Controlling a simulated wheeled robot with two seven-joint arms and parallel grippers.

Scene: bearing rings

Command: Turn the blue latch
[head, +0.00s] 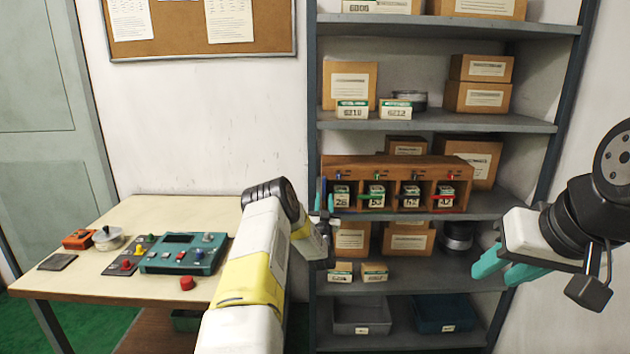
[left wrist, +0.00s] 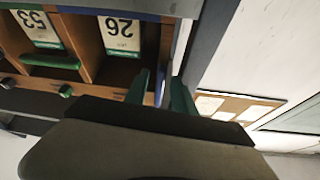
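A wooden box (head: 400,165) with several numbered compartments stands on the middle shelf. The small blue latch (head: 339,176) is above the leftmost compartment, numbered 26. In the left wrist view the picture is upside down; compartment 26's card (left wrist: 121,34) shows, but the blue latch is not visible. My left gripper (head: 323,196) is at the box's left end, its teal fingers near the side wall. My right gripper (head: 505,268) hangs at the right, fingers apart and empty.
A green latch (head: 377,176) and a red latch (head: 451,177) are on the same box. Cardboard boxes (head: 480,97) fill the shelves around it. A table (head: 150,210) with a teal control panel (head: 184,254) stands at the left.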

